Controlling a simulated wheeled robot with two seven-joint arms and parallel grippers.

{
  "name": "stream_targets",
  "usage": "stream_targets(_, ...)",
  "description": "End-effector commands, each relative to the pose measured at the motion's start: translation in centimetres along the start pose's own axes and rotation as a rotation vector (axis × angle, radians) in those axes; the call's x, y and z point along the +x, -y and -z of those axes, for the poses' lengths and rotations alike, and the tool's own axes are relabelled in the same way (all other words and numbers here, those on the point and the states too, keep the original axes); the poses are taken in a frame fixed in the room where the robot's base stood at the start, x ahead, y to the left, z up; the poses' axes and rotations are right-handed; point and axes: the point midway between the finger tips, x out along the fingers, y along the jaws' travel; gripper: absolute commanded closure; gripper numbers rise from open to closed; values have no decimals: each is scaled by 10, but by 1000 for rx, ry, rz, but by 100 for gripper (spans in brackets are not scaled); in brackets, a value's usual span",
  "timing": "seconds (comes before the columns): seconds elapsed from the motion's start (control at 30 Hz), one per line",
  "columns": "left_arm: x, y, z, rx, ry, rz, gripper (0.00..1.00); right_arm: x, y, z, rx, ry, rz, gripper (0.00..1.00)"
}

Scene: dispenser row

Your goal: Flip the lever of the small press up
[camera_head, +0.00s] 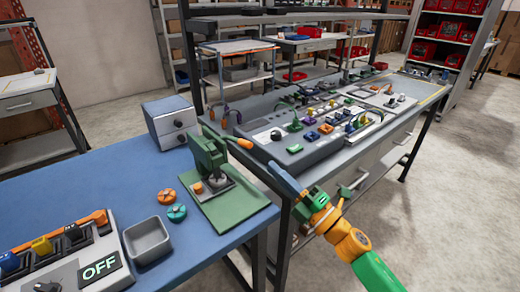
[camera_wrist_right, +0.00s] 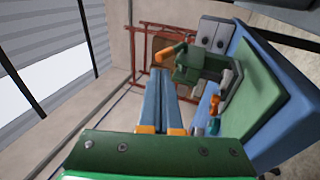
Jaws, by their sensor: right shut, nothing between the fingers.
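The small press (camera_head: 208,160) is green and stands on a green base plate (camera_head: 232,208) near the right edge of the blue table. Its lever (camera_head: 244,143) has an orange grip and points right from the press head, sloping slightly down. The lever grip (camera_wrist_right: 166,55) also shows in the right wrist view, with the press body (camera_wrist_right: 205,68) to its right. My right gripper (camera_head: 272,166) is shut and empty. Its fingertips are just right of and below the lever grip in the head view; contact is not apparent. The fingertips (camera_wrist_right: 163,72) point toward the lever grip in the wrist view. My left gripper is not in view.
A grey drawer box (camera_head: 168,122) stands behind the press. An orange knob (camera_head: 166,196), a teal knob (camera_head: 177,213), a grey bin (camera_head: 147,240) and an OFF-marked panel (camera_head: 98,268) lie left of it. A crowded workbench (camera_head: 300,160) stands behind my right gripper.

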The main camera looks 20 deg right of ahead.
Motion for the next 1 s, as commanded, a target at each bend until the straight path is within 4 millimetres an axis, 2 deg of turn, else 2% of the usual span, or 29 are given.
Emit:
stream_targets(0.1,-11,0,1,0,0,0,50,26,-4,0,0,1,-2,100)
stream_targets(0.3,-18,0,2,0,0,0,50,53,-2,0,1,2,0,100)
stream_targets(0.43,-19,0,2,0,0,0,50,58,0,0,1,1,0,100)
stream_targets(0.77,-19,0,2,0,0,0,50,59,0,0,1,1,1,100)
stream_targets(0.87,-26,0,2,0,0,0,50,63,-8,-1,0,1,0,100)
stream_targets(1.0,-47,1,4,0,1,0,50,75,-33,-2,-2,0,0,100)
